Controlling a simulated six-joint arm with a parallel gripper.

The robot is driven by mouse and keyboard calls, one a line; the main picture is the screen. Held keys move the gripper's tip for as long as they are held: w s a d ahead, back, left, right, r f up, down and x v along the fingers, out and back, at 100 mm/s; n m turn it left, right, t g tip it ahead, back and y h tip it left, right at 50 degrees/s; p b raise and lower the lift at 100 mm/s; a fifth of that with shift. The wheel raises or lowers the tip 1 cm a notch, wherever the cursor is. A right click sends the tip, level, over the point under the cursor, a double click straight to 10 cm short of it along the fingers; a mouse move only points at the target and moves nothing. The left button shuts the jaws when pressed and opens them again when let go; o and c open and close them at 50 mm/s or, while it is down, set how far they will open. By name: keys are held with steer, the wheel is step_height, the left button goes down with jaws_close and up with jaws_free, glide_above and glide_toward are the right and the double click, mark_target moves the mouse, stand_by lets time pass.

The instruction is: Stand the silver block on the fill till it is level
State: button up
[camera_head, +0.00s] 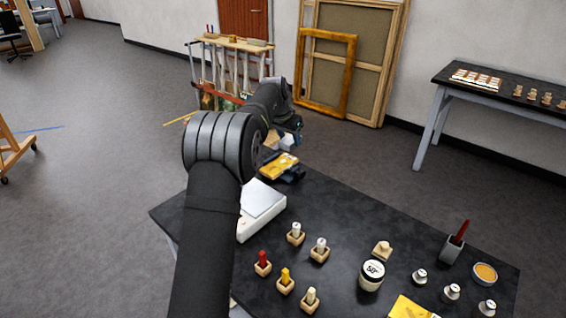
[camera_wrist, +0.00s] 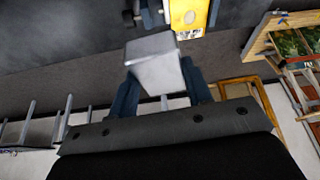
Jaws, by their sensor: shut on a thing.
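The silver block (camera_wrist: 153,62) is held between the blue fingers of my gripper (camera_wrist: 159,76), which are shut on it in the wrist view. The fragment also shows in the head view (camera_head: 279,165), on a dark support at the table's far edge, just below my gripper.
A white scale (camera_head: 262,207) stands on the black table (camera_head: 335,222) near the fragment. Several wooden holders with coloured sticks, a white jar (camera_head: 371,276), silver weights (camera_head: 452,291), a brush pot (camera_head: 451,249) and an orange dish (camera_head: 485,273) stand nearer. The table between fragment and jar is mostly clear.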

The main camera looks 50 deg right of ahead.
steer(key=s+d+m, duration=0.1)
steer(key=s+d, duration=0.3)
steer(key=s, duration=0.1)
steer(key=w+f, duration=0.2)
steer(key=w, duration=0.1)
steer(key=w+f, duration=0.2)
steer(key=w, duration=0.2)
steer(key=w+f, duration=0.2)
steer(key=w, duration=0.2)
steer(key=shift+w+a, duration=0.2)
steer(key=shift+f, duration=2.05)
steer(key=shift+f, duration=0.6)
steer(key=o, duration=1.2)
steer(key=shift+a, duration=0.1)
steer(key=shift+w+r, duration=0.1)
steer(key=shift+w, duration=0.05)
